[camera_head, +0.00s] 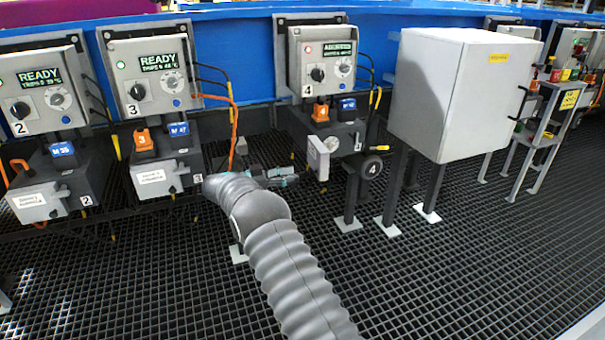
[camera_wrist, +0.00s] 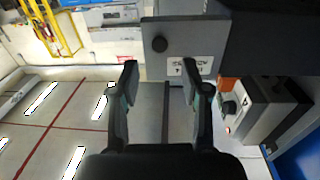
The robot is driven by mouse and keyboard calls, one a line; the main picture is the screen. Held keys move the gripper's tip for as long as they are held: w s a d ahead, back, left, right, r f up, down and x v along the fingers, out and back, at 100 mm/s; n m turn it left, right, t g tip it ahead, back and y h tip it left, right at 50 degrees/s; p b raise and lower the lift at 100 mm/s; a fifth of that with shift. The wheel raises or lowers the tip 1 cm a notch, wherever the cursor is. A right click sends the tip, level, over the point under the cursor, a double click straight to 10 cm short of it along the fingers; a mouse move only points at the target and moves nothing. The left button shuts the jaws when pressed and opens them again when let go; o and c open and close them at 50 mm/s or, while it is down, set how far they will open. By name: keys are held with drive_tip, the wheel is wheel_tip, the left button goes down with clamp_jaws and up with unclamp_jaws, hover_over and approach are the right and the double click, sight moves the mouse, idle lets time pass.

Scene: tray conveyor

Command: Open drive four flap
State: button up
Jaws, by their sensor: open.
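The drive four flap (camera_head: 318,158) is a pale grey plate standing out at an angle from the front of the dark drive four housing (camera_head: 350,128), apparently swung open. A round silver part shows on the housing behind it. My gripper (camera_head: 291,178) is just left of and below the flap. In the wrist view my gripper (camera_wrist: 160,68) has its fingers wide apart with nothing held; its right finger overlaps the flap's lower edge. I cannot tell whether they touch.
Drive three's flap (camera_head: 152,181) and drive two's flap (camera_head: 41,203) lie against their housings on the left. A large grey cabinet (camera_head: 430,90) stands further right. The grating in front is clear.

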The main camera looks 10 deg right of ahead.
drive_tip(key=shift+s+a, duration=0.15)
drive_tip(key=shift+a, duration=2.65)
